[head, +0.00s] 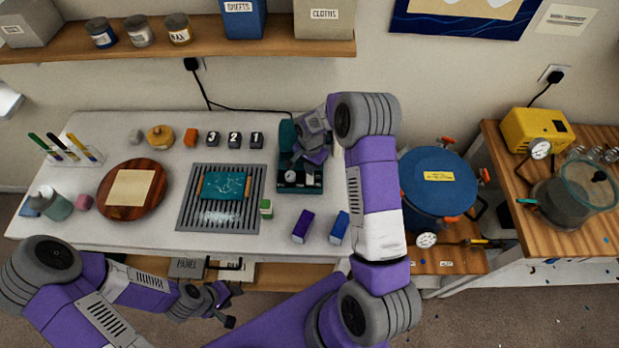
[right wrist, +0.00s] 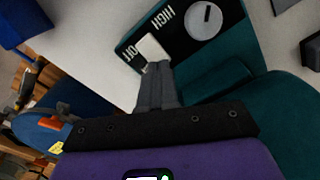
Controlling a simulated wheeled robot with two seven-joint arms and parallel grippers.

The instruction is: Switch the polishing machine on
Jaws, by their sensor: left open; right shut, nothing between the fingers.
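The teal polishing machine (head: 287,135) stands at the right part of the white table, partly hidden by my right arm in the head view. In the right wrist view its teal body (right wrist: 225,82) carries a black panel with a grey dial (right wrist: 205,20), the word HIGH and a white rocker switch (right wrist: 151,48). My right gripper (head: 294,163) is over the machine. In the right wrist view its shut, empty fingertips (right wrist: 157,70) are at the switch's lower edge; I cannot tell whether they touch. My left gripper (head: 228,305) is open and empty, low in front of the table.
A grey slotted tray (head: 187,218) with a teal panel (head: 222,188) lies left of the machine. A blue pressure pot (head: 432,195) is to the right.

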